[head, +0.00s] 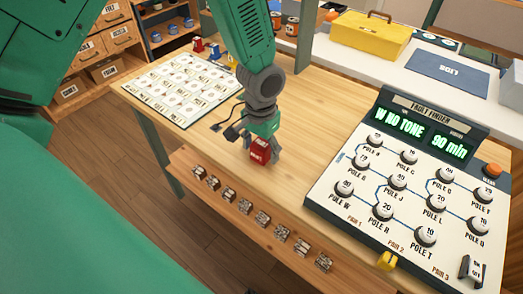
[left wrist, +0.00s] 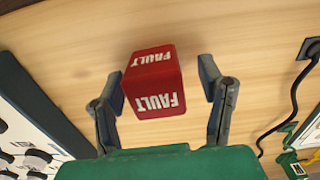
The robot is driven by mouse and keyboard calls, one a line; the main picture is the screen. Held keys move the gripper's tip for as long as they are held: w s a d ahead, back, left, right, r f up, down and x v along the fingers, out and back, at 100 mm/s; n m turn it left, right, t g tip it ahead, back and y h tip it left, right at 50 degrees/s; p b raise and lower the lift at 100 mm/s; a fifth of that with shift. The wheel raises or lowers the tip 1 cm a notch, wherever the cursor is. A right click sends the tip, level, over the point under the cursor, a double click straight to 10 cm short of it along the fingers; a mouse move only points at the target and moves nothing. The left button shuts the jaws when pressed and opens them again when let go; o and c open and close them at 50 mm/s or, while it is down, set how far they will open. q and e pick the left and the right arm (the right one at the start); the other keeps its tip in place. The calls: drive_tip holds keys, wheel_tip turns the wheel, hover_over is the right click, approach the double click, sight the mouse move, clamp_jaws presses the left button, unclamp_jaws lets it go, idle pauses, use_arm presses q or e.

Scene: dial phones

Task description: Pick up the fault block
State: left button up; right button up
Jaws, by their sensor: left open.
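The fault block (head: 260,151) is a small red block with white "FAULT" lettering. It is near the front edge of the wooden table, below my left gripper (head: 262,148). In the left wrist view the fault block (left wrist: 153,84) is between the two spread fingers of my left gripper (left wrist: 163,100). Gaps show on both sides, wider on the right, so the fingers appear apart from it. The gripper partly hides the block in the head view. My right gripper is not in view.
The fault finder panel (head: 403,190) stands on the right of the table (head: 310,120). A white card sheet (head: 183,87) lies at left. Several small blocks (head: 245,206) line a lower shelf in front. A black cable (left wrist: 290,100) lies right of the gripper in the wrist view.

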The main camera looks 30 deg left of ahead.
use_arm(q)
drive_tip(key=shift+f, duration=0.6)
drive_tip(key=shift+r, duration=0.1)
drive_tip(key=shift+d, duration=0.1)
drive_tip(key=shift+d, duration=0.15)
drive_tip(key=c, duration=1.3)
drive_tip(key=shift+o, duration=0.2)
